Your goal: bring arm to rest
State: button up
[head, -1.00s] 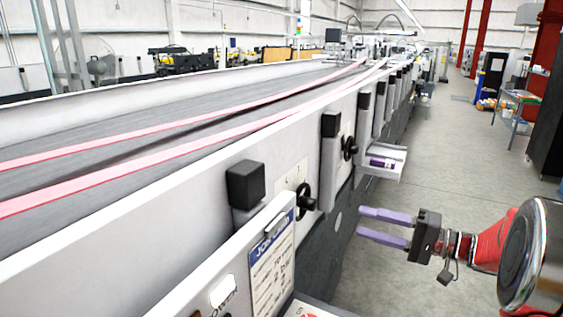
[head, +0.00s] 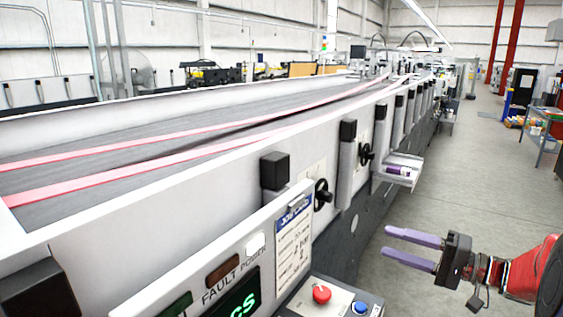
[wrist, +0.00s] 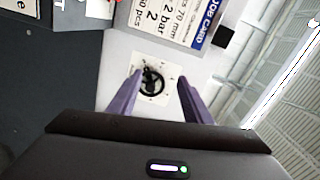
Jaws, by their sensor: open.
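My gripper (head: 413,248) is at the lower right of the head view, with its two purple fingers apart and nothing between them. It points left toward the side of the folder gluer (head: 130,250) and is apart from it in the picture. In the wrist view my gripper (wrist: 150,100) is also open and empty. Beyond its fingers a black handwheel (wrist: 151,82) shows on the machine's pale panel. My red arm runs out of the head view at the right edge.
The machine carries pink belts (head: 200,145), a job card (head: 293,235) and a control box with a red button (head: 321,293) and a blue button (head: 361,308). A small tray (head: 398,172) juts from its side. The floor (head: 470,170) to the right is clear.

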jog(key=s+a+f+n+g+h, duration=0.1)
jog(key=s+a+f+g+h, duration=0.1)
jog(key=s+a, duration=0.3)
jog(key=s+a+f+n+g+h, duration=0.1)
jog(key=s+a+f+g+h, duration=0.1)
jog(key=s, duration=0.7)
jog(key=s+a+f+n+g+h, duration=0.1)
jog(key=s+a+f+g+h, duration=0.1)
jog(key=s+a+h, duration=0.3)
jog(key=shift+s+a+f+g, duration=0.15)
jog(key=shift+s+a+g, duration=0.3)
jog(key=shift+a, duration=0.4)
jog(key=shift+s+a+f+g, duration=0.1)
jog(key=shift+s+a+g, duration=0.35)
jog(key=shift+a, duration=0.4)
jog(key=s+d+n+t+h, duration=0.1)
jog(key=s+d+t+h, duration=0.2)
jog(key=s+d+h, duration=0.1)
jog(key=shift+s+r+n+t+h, duration=0.15)
jog(key=shift+s+n+t+h, duration=0.2)
jog(key=shift+s+h, duration=0.5)
jog(key=shift+w+d, duration=0.1)
jog(key=shift+w, duration=0.1)
jog(key=shift+c, duration=0.7)
